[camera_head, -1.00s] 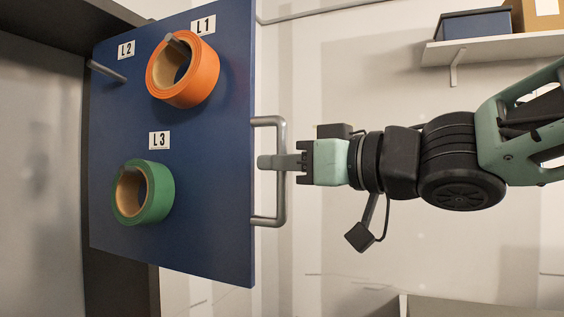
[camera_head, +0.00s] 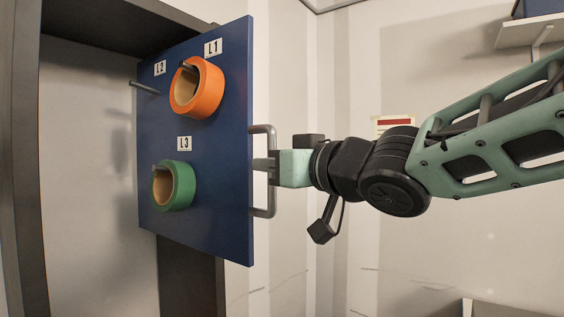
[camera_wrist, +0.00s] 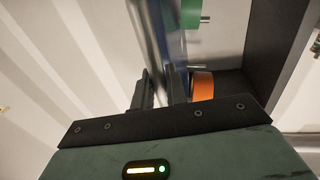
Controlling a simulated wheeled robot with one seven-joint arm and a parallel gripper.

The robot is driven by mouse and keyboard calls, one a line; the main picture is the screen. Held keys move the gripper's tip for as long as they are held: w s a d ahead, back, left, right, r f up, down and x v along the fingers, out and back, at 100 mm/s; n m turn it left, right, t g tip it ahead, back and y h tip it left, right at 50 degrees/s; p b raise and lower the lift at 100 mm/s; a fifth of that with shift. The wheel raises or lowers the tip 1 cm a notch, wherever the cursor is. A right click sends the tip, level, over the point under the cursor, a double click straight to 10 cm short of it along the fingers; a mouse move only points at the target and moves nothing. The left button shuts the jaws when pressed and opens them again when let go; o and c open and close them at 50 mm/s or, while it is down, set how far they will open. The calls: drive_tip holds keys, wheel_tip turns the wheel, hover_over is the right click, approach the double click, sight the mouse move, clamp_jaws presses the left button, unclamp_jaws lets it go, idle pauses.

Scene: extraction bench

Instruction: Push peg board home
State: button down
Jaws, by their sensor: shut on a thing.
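The blue peg board (camera_head: 218,150) stands upright in the head view, angled away from the dark frame behind it. An orange tape roll (camera_head: 207,90) hangs on the peg at L1, and a green tape roll (camera_head: 183,186) hangs on the peg at L3. The peg at L2 (camera_head: 146,87) is bare. A grey handle (camera_head: 272,188) sits on the board's right edge. My gripper (camera_head: 268,165) is shut on this handle. In the wrist view, the gripper fingers (camera_wrist: 160,90) stand beside the board's edge, with the green roll (camera_wrist: 178,14) and orange roll (camera_wrist: 203,86) nearby.
A dark frame (camera_head: 30,170) stands at the left, with a grey panel (camera_head: 85,150) inside it. A white shelf (camera_head: 530,30) is on the wall at upper right. A pale box edge (camera_head: 510,308) shows at lower right.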

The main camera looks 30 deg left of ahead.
drive_tip(key=shift+r, duration=0.2)
drive_tip(key=c, duration=1.6)
unclamp_jaws()
drive_tip(key=shift+a, duration=0.15)
drive_tip(key=shift+o, duration=0.5)
drive_tip(key=shift+a+f, duration=0.1)
drive_tip(key=shift+a, duration=0.05)
drive_tip(key=b+v, duration=0.4)
drive_tip(key=v, duration=1.3)
drive_tip(key=shift+d, duration=0.35)
